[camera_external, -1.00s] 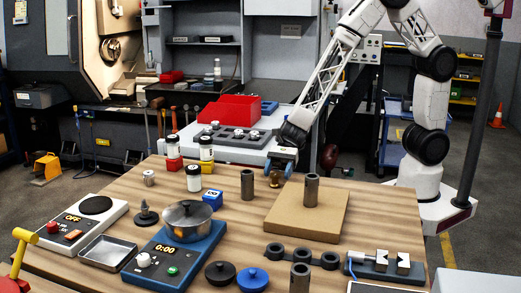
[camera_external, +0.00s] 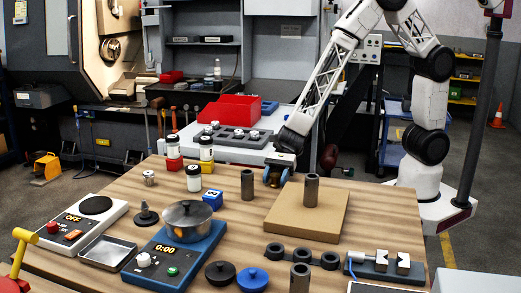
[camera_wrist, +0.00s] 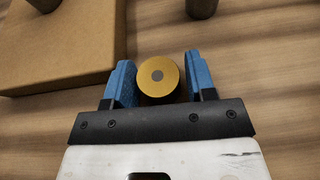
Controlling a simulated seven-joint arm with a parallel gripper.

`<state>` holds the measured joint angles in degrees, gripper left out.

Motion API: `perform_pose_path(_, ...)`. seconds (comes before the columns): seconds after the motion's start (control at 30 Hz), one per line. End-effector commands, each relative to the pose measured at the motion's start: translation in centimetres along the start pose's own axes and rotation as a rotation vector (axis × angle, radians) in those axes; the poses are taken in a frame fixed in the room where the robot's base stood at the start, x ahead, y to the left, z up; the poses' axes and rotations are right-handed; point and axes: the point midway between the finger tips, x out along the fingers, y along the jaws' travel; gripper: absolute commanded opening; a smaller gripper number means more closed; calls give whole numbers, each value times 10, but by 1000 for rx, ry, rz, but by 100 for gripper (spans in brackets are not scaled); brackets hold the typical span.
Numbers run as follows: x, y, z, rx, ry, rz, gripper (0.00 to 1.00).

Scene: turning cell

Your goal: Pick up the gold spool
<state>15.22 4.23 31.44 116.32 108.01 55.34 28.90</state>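The gold spool (camera_wrist: 157,76) is a round gold piece with a small grey centre, seen from above in the wrist view. My gripper (camera_wrist: 160,82) has its two blue fingers on either side of the spool. The left finger is close to the spool, and a gap shows at the right finger. In the external view my gripper (camera_external: 278,178) is low over the wooden table, and its fingers hide most of the spool.
A brown board (camera_external: 290,219) with a dark grey cylinder (camera_external: 311,190) on it lies right beside my gripper. Another dark cylinder (camera_external: 247,185) stands to the left.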

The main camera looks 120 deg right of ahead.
Motion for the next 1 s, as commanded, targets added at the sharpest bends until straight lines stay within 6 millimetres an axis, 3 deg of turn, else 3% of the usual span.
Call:
perform_pose_path(0.03,0,0,0,0,0,0,43)
perform_pose_path(0.23,0,0,0,0,0,0,14)
perform_pose_path(0.67,-2,0,4,-1,-1,0,13)
perform_pose_path(1.0,-14,0,34,-2,-2,0,13)
